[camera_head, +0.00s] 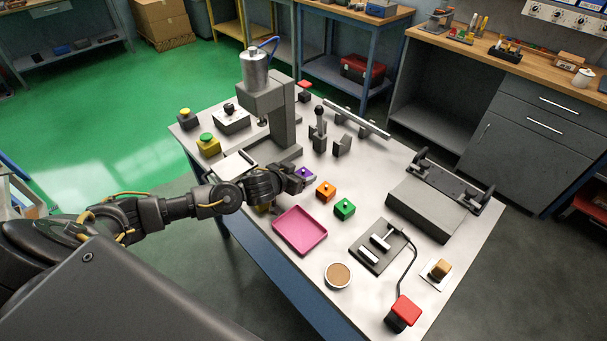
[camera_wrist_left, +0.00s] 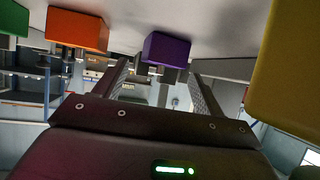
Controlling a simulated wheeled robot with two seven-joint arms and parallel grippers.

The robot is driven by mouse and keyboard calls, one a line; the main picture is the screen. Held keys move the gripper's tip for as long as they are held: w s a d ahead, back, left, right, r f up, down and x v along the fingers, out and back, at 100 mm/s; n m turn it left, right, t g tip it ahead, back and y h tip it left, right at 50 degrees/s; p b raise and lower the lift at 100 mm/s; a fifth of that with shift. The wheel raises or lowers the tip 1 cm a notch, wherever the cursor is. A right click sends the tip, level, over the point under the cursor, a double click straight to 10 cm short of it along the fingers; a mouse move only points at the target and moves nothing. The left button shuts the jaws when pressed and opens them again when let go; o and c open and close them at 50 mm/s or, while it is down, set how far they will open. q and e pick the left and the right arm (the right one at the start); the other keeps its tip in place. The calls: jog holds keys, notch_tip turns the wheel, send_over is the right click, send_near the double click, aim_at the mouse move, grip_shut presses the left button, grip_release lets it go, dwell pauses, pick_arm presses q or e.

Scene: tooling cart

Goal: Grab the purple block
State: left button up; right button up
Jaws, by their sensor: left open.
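The purple block (camera_head: 304,173) stands on the grey cart top (camera_head: 395,165), with a small knob on it. It also shows in the left wrist view (camera_wrist_left: 167,48), lined up with the gap between the fingers; contact cannot be told. My left gripper (camera_head: 294,181) is open and empty, right at the block and partly covering it in the head view. Its two fingers (camera_wrist_left: 160,85) show in the left wrist view, one on each side of the gap. My right gripper is not in view.
An orange block (camera_head: 326,191) and a green block (camera_head: 345,208) stand right of the purple one. A pink tray (camera_head: 300,231) lies in front. A grey press (camera_head: 285,120) rises behind my gripper. A yellow thing (camera_wrist_left: 289,70) is close beside it, mostly hidden in the head view.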

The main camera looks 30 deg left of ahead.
pick_arm(q)
jog(key=shift+w+d+f, duration=0.1)
jog(key=shift+w+f, duration=0.2)
jog(key=shift+w, duration=0.25)
jog(key=c, duration=1.2)
jog(key=shift+r, duration=0.15)
